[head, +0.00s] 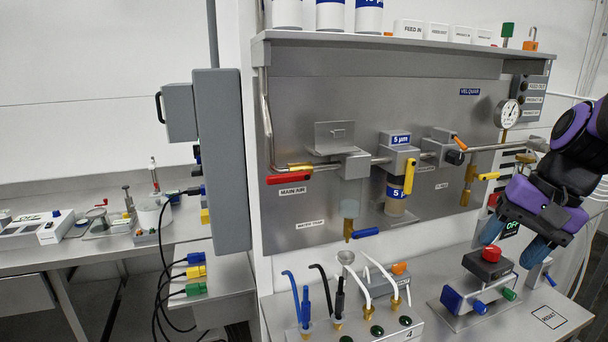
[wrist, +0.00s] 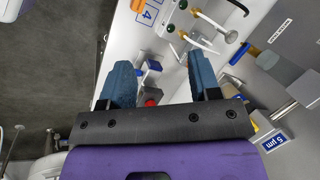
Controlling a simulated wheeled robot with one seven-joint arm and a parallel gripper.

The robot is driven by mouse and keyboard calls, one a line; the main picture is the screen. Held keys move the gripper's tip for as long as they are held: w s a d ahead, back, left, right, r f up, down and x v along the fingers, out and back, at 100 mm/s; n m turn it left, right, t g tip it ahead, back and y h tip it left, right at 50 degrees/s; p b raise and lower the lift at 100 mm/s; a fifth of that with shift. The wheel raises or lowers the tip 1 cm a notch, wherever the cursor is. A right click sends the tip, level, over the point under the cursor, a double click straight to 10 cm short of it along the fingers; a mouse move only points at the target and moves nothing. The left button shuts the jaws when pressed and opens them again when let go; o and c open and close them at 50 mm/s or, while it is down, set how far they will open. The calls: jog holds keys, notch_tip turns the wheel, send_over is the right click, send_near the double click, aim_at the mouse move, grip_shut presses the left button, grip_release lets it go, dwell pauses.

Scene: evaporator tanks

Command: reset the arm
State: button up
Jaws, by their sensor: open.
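My gripper (head: 513,240) is at the right in the head view, purple and black with two blue fingers pointing down. It hangs above and beside a grey block with a red button (head: 491,254). In the wrist view my gripper (wrist: 162,84) shows its two blue fingers spread wide apart with nothing held between them. The red button also shows in the wrist view (wrist: 150,102), beyond the fingers. My gripper appears apart from the block and the bench, though the exact gap cannot be told.
A steel panel (head: 300,232) carries pipes, a yellow-handled valve (head: 409,176), a red main-air handle (head: 289,178) and a pressure gauge (head: 507,113). A tube block (head: 300,331) stands at the front of the bench. A grey cabinet (head: 222,160) stands left.

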jog(key=s+r+n+t+h, duration=0.3)
jog(key=s+r+n, duration=0.3)
jog(key=s, duration=0.3)
jog(key=shift+s+a+t+h, duration=0.15)
jog(key=shift+a+t+h, duration=0.25)
jog(key=shift+t, duration=0.1)
dwell(1.5)
